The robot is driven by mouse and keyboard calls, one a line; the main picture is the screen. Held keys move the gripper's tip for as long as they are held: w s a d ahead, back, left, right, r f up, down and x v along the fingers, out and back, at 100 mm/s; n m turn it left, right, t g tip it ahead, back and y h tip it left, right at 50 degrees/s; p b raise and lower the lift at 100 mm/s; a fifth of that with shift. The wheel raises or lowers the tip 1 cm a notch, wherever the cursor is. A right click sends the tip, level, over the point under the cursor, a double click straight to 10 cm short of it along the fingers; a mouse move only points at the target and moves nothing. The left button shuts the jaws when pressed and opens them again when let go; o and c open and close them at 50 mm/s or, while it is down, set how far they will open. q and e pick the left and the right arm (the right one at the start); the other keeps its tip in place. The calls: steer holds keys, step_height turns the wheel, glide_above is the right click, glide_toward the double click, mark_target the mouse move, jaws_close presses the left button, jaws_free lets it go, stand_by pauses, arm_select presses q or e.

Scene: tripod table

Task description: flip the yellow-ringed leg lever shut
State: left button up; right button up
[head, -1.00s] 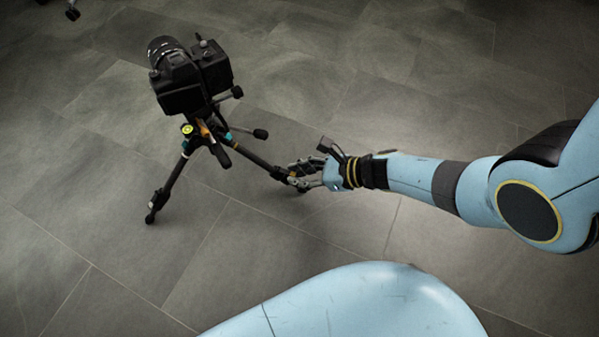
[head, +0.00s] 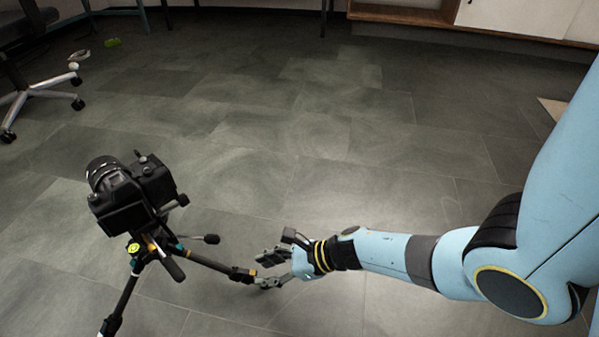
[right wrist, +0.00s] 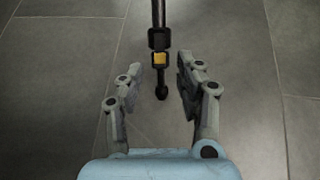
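The tripod (head: 138,268) stands on the floor at the lower left of the head view with a black camera (head: 130,195) on top. One leg reaches right toward my right gripper. The yellow-ringed leg lever (head: 252,272) sits near that leg's end; in the right wrist view it is a yellow block (right wrist: 160,58) on the dark leg. My right gripper (head: 268,270) is at this lever in the head view. In the right wrist view my right gripper (right wrist: 157,85) is open, with the leg's end between its fingers and visible gaps on both sides. My left gripper is not in view.
An office chair (head: 35,90) stands at the upper left. A low wooden cabinet (head: 420,14) is along the back. Small green and white items lie on the floor near the chair. The grey tiled floor (head: 330,150) between is clear.

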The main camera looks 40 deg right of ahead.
steer(key=v, duration=0.9)
steer(key=shift+s+d+r, duration=0.15)
steer(key=shift+s+d, duration=0.05)
